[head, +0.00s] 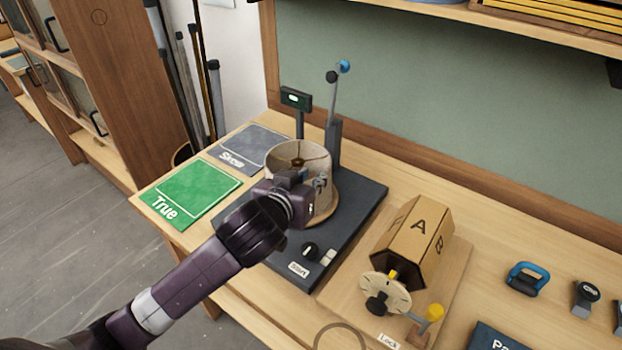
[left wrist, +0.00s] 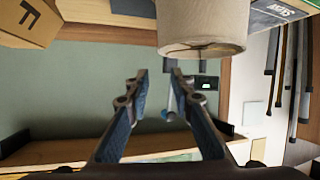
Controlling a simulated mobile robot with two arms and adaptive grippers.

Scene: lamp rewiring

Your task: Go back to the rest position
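My left gripper (head: 318,184) is in front of the beige lampshade (head: 284,155) in the head view and overlaps part of it. The left wrist view is upside down. In it my left gripper (left wrist: 160,72) has its fingers apart with nothing between them, and the lampshade (left wrist: 203,22) is past the fingertips. I cannot tell whether the gripper touches the shade. The shade stands on a round wooden plate on a dark base (head: 362,207). My right gripper is not in view.
A post with a blue-knobbed lever (head: 334,135) and a small display (head: 296,98) rise behind the shade. Green "True" (head: 190,190) and grey "Skew" (head: 250,145) mats lie left. A lettered wooden block (head: 412,238) with a dial and a blue-handled item (head: 526,278) are at right.

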